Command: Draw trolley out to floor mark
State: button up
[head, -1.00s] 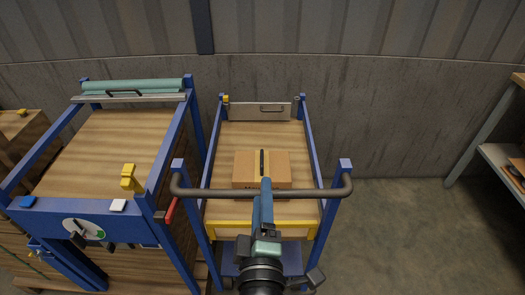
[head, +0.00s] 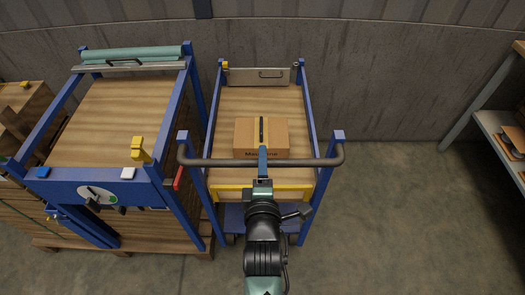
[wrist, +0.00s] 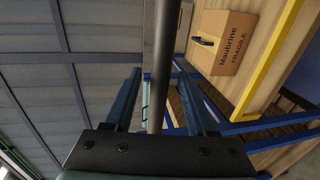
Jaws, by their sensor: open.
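The trolley has a blue frame, a wooden deck (head: 230,100) and a yellow front edge (head: 230,191). A cardboard box (head: 261,138) sits on the deck and also shows in the wrist view (wrist: 222,42). A dark bar handle (head: 310,162) spans the trolley's near posts. My gripper (head: 263,160) is at the middle of this bar. In the wrist view, the blue fingers of my gripper (wrist: 158,85) stand apart with the bar (wrist: 160,60) running between them, and gaps show on both sides. No floor mark can be made out.
A blue-framed wooden bench (head: 120,120) with a yellow clamp (head: 140,150) and a red handle (head: 179,177) stands close on the trolley's left. A shelf unit (head: 490,122) is at far right. The wall (head: 400,80) is behind. Bare floor (head: 400,220) lies at right.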

jog(key=shift+w+f, duration=0.2)
jog(key=shift+w, duration=0.75)
jog(key=shift+w+f, duration=0.15)
jog(key=shift+w, duration=0.75)
grip_shut()
